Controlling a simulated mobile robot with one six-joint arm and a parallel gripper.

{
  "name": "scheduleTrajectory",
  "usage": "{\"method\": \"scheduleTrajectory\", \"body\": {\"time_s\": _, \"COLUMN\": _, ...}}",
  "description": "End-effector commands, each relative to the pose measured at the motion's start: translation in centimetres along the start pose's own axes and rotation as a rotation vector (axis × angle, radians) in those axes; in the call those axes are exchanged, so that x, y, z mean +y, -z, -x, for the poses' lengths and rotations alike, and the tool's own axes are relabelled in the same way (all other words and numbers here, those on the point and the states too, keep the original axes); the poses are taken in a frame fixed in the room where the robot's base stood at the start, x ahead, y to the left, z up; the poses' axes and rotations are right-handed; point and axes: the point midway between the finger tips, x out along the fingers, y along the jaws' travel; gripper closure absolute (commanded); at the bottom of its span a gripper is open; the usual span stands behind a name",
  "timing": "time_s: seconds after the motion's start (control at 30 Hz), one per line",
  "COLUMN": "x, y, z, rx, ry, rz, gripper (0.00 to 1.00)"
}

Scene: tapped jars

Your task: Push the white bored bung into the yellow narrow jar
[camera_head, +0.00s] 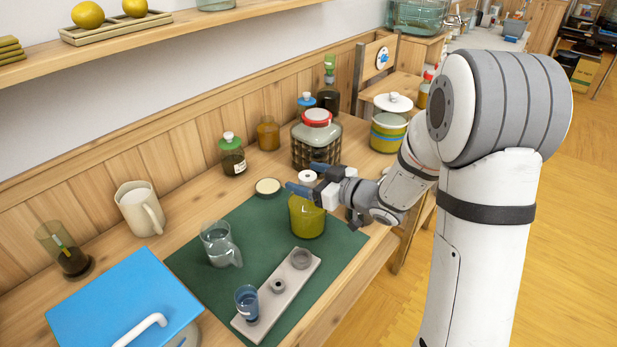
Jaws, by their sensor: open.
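The yellow jar (307,222) stands upright on the green mat, below my gripper. A white round piece with a dark hole (307,176), which looks like the white bored bung, shows between the blue fingertips of my gripper (308,179). My gripper is open and reaches in from the right. From this view I cannot tell whether the bung touches the fingers or lies behind them. The gripper hides part of the jar's mouth.
On the green mat (190,262) are a glass mug (221,246) and a grey tray (262,310) with ring-like pieces and a blue cup (246,305). A red-lidded jar (316,145) stands close behind my gripper. A cream disc (268,186) lies left of it.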

Motion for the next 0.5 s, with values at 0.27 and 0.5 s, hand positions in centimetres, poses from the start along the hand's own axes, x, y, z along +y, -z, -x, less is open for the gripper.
{"method": "scheduleTrajectory", "body": {"time_s": 0.27, "x": 0.1, "y": 0.0, "z": 0.9, "rx": 0.000, "ry": -0.002, "rz": 0.000, "gripper": 0.24}}
{"method": "scheduleTrajectory", "body": {"time_s": 0.5, "x": 0.0, "y": 0.0, "z": 1.6, "rx": 0.000, "ry": -0.001, "rz": 0.000, "gripper": 0.24}}
